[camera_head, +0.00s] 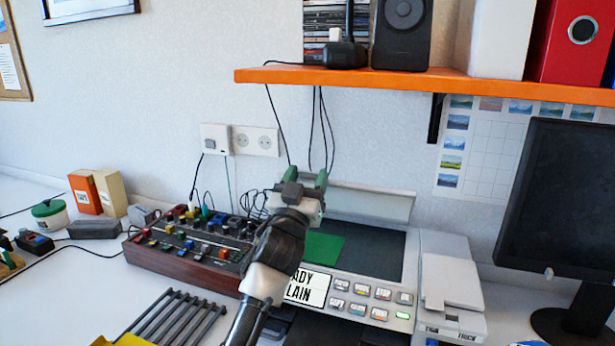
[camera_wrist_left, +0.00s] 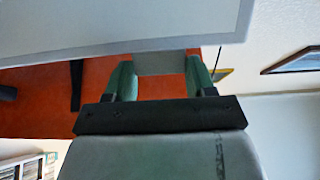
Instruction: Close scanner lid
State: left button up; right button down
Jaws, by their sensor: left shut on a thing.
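The scanner (camera_head: 395,255) stands on the desk against the wall, with its dark glass and a green sheet (camera_head: 324,247) on it showing. Its pale grey lid (camera_head: 370,207) stands raised at the back, tilted up towards the wall. My left gripper (camera_head: 300,183) is at the left part of the lid's upper edge and is shut on it. In the left wrist view the lid (camera_wrist_left: 110,25) fills the top, and a grey part sits between the green fingers (camera_wrist_left: 160,75). My arm hides the scanner's left side. My right gripper is not in view.
An orange shelf (camera_head: 420,84) with a speaker (camera_head: 402,35) hangs above the lid. A mixer panel (camera_head: 190,250) stands left of the scanner. A white device (camera_head: 450,280) and a monitor (camera_head: 560,220) stand on the right. A metal rack (camera_head: 175,318) lies in front.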

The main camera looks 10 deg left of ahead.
pick_arm(q)
jog(key=shift+f, duration=0.25)
jog(key=o, duration=1.3)
jog(key=shift+r, duration=0.1)
jog(key=v, duration=1)
jog(key=shift+s, duration=0.3)
jog(key=shift+c, duration=0.3)
